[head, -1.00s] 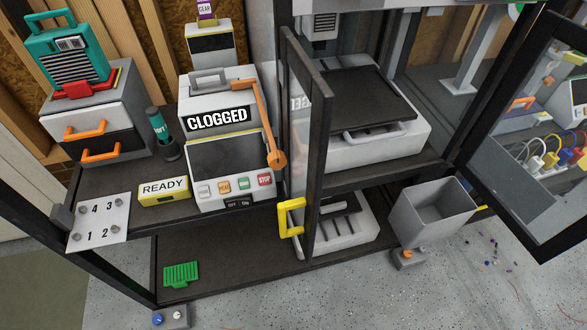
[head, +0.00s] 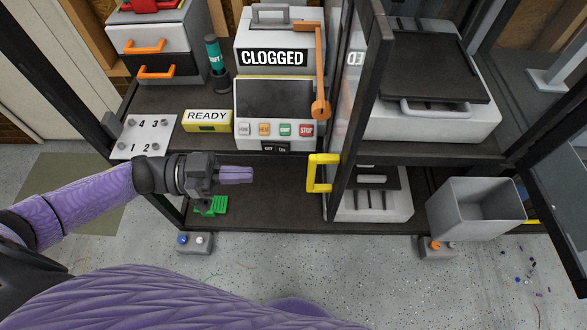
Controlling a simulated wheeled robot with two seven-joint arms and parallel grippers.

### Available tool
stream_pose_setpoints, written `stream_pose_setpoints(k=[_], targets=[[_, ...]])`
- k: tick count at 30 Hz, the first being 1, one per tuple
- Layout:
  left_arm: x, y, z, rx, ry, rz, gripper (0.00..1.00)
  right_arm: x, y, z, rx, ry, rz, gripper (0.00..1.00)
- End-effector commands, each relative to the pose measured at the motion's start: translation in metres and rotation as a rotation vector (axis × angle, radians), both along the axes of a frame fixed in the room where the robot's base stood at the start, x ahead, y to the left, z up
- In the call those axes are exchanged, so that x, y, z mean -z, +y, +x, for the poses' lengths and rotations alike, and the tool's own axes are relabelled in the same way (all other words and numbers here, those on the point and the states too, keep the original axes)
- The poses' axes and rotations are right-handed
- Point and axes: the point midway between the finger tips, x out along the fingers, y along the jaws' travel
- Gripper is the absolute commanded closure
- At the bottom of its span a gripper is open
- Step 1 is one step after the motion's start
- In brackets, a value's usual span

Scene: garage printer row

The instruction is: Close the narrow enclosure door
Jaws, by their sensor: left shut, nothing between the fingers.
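The narrow enclosure door (head: 362,95) is a dark-framed clear panel in the head view, right of centre. It stands open, swung out toward me from the enclosure. Its yellow handle (head: 312,173) is on the left face near the lower front end. My left gripper (head: 250,174) is shut and empty. It points right toward the handle, with a visible gap between its fingertips and the handle. It appears over the lower shelf, above a green comb-like piece. My right gripper is not in view.
A machine labelled CLOGGED (head: 272,57) with an orange lever (head: 319,80) stands behind the gripper. A READY box (head: 207,120) and a numbered plate (head: 146,136) sit at left. A grey bin (head: 475,208) stands at right. The floor in front (head: 330,265) is mostly clear.

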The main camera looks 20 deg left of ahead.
Motion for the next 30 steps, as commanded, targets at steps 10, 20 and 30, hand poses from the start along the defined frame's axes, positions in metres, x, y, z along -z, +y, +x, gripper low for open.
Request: stream_pose_setpoints(k=[10, 20, 30], targets=[[0.0, -0.066, 0.022, -0.002, -0.003, -0.001, 1.0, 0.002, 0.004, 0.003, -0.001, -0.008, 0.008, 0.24], [0.0, -0.084, 0.028, -0.004, 0.0, 0.0, 1.0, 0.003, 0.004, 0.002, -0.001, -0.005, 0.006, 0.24], [-0.001, -0.085, 0.027, -0.016, 0.0, 0.0, 1.0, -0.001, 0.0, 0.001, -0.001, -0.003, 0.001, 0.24]])
